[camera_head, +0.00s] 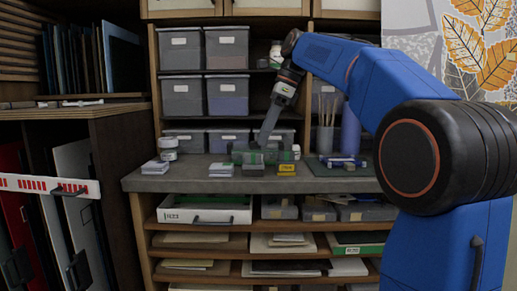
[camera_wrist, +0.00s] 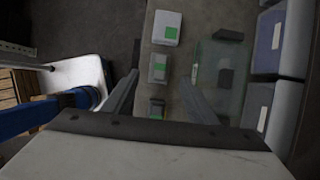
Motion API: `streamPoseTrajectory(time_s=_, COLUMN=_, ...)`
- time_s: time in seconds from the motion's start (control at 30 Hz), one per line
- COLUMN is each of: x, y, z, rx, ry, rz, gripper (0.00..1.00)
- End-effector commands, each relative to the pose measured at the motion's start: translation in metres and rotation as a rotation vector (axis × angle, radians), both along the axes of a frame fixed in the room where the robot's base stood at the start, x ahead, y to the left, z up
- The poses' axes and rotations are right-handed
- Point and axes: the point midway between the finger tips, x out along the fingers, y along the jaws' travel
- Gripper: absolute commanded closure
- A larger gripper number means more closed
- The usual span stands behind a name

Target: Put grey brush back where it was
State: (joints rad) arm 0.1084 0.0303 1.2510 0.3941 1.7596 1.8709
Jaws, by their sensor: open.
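My gripper (camera_head: 266,132) reaches down over the middle of the grey worktop (camera_head: 190,183) in the head view. In the wrist view my gripper (camera_wrist: 158,88) has its two fingers apart, with nothing clearly held between them. Small grey blocks with green labels (camera_wrist: 158,68) show between and beyond the fingers. Several thin brushes (camera_head: 328,104) stand upright in a cup (camera_head: 325,141) to the right of my gripper. I cannot tell which brush, if any of these, is the grey one.
Grey lidded bins (camera_head: 182,97) fill the shelves behind. A jar (camera_head: 168,147) and pale stacked blocks (camera_head: 155,167) stand left on the worktop. A yellow block (camera_head: 286,170) lies near the front. A blue cylinder (camera_head: 350,132) stands right of the cup. A translucent pane (camera_wrist: 207,62) lies beside the blocks.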

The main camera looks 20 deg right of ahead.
Motion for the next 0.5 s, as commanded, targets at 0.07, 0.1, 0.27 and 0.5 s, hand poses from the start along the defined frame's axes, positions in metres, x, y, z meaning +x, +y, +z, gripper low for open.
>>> streamPoseTrajectory(time_s=0.07, x=-0.001, y=-0.004, z=0.01, rx=0.0, ry=-0.001, rz=0.0, gripper=0.48)
streamPoseTrajectory(time_s=0.1, x=-0.001, y=-0.005, z=0.013, rx=0.0, ry=-0.001, rz=0.0, gripper=0.48)
streamPoseTrajectory(time_s=0.27, x=-0.003, y=-0.009, z=0.022, rx=0.0, ry=-0.001, rz=-0.001, gripper=0.48)
streamPoseTrajectory(time_s=0.5, x=-0.003, y=-0.009, z=0.023, rx=-0.001, ry=0.0, rz=0.0, gripper=0.48)
